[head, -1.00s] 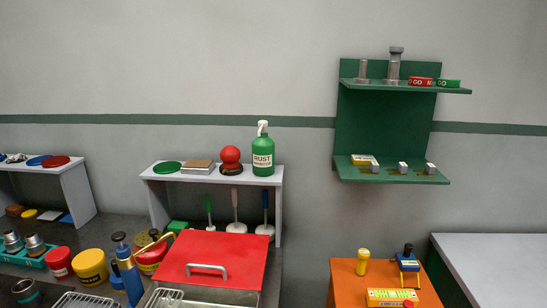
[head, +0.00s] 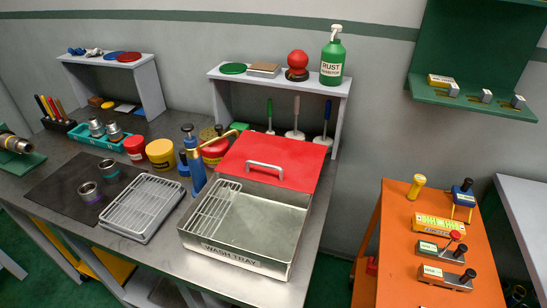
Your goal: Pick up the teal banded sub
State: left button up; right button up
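A short metal pipe piece with a teal band (head: 109,169) stands on the dark mat (head: 58,192) at the left of the bench. A similar piece with a purple band (head: 90,193) stands just in front of it on the same mat. Two more metal pieces (head: 97,127) sit in a teal tray (head: 78,134) behind the mat; any bands on them are too small to tell. Neither of my grippers is in view.
A wire rack tray (head: 142,205) lies right of the mat. Further right is an open wash tray (head: 233,262) with a red lid (head: 275,150). A blue bottle with a brass spout (head: 194,165) and yellow and red tubs (head: 160,154) stand behind. An orange cart (head: 396,245) is right.

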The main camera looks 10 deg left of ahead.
aim_at(110, 171)
jog(key=u, duration=1.6)
jog(key=z, duration=0.55)
jog(key=i+j+z, duration=0.1)
jog(key=j+z, duration=0.85)
jog(key=j, duration=0.25)
